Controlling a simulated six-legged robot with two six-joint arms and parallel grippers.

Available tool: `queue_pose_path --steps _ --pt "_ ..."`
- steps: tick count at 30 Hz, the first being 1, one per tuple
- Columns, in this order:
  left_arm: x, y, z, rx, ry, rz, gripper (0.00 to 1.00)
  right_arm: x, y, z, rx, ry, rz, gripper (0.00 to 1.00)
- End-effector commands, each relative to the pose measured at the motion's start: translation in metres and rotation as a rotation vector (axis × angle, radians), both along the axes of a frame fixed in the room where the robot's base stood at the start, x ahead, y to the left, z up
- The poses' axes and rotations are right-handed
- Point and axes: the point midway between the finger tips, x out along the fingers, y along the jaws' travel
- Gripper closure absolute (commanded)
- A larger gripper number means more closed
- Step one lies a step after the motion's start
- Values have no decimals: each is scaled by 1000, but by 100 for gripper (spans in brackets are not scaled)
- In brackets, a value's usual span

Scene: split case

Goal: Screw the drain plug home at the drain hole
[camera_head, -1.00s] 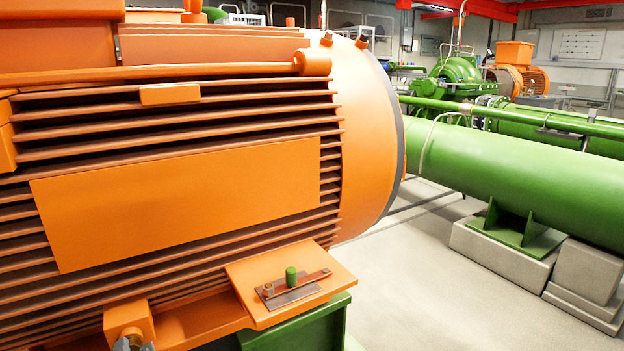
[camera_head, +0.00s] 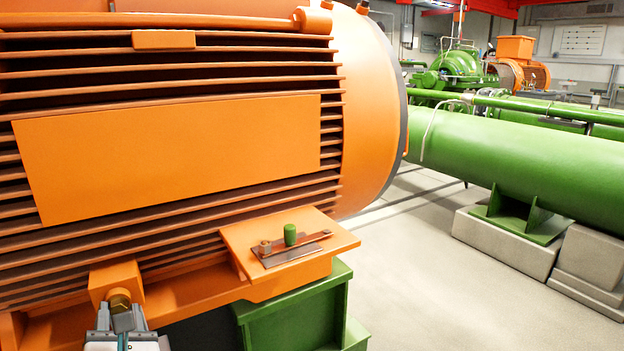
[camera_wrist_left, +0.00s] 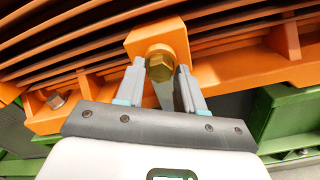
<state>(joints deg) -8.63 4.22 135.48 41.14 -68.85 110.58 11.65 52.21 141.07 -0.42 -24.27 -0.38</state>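The drain plug (camera_head: 120,301) is a brass hex-headed piece at the face of an orange block low on the motor's left side. In the left wrist view the plug (camera_wrist_left: 160,66) shows its hex head in front of the block. The drain hole itself is hidden behind the plug. My left gripper (camera_head: 122,322) is right at the plug. In the left wrist view its two grey fingertips (camera_wrist_left: 161,68) stand on either side of the head, very close to it. I cannot tell whether they touch it. My right gripper is not in view.
The finned orange motor (camera_head: 180,150) fills the left. An orange foot (camera_head: 285,262) beside the block carries a small plate with a green knob, above a green pedestal (camera_head: 295,318). A green pipe (camera_head: 510,175) runs at right. The floor (camera_head: 430,270) between is clear.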

Motion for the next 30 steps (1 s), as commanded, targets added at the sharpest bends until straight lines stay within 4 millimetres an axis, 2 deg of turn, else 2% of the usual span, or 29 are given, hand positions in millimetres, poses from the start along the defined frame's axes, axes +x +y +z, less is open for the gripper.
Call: queue_pose_path --steps 14,30 --pt "-3 -3 -1 2 0 -3 60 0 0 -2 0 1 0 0" --pt "-49 -31 0 2 -1 -2 60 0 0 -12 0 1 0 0"
